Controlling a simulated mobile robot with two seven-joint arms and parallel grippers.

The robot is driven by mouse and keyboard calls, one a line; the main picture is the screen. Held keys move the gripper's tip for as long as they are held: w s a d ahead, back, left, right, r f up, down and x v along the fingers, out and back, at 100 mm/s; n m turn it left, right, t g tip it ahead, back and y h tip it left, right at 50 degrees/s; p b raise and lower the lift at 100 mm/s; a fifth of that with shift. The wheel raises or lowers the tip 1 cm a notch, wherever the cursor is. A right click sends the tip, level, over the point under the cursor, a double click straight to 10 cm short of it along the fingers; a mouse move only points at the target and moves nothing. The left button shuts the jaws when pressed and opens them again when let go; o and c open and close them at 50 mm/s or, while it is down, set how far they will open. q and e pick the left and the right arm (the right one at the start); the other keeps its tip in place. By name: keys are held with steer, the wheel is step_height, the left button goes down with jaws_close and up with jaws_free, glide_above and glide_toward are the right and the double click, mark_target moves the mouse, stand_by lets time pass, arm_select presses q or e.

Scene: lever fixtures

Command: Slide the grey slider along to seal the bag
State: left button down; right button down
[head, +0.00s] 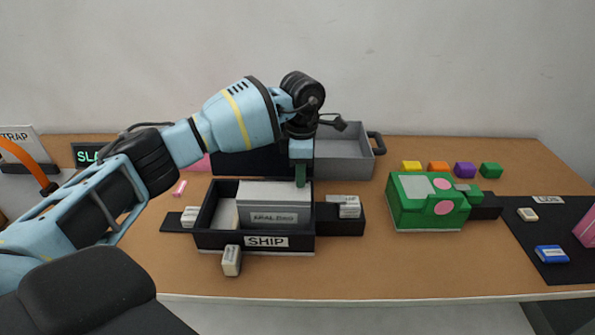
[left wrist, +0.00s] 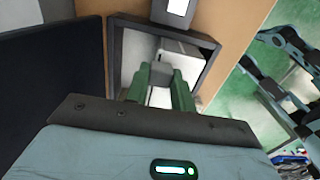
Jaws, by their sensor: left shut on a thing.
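The bag (head: 262,202) is a pale grey block-like pouch with a printed label, standing in the right part of a black tray marked SHIP (head: 215,240). My left gripper (head: 301,180) reaches down from above at the right end of the bag's top edge. In the left wrist view its green fingers (left wrist: 161,82) are shut on the small grey slider (left wrist: 160,74), with the pale bag (left wrist: 178,52) just beyond. The slider is hidden by the fingers in the head view. My right gripper is not in view.
White labelled blocks (head: 231,261) lie around the tray. A grey open bin (head: 345,155) stands behind it. To the right are a green box (head: 412,212), several coloured blocks and a black mat (head: 560,270). The table front is mostly clear.

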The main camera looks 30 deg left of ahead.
arm_select(q)
steer(key=shift+d, duration=0.15)
steer(key=c, duration=1.2)
jaws_free()
steer(key=shift+w, duration=0.1)
steer(key=shift+o, duration=0.2)
steer(key=shift+r, duration=0.1)
steer(key=shift+r, duration=3.85)
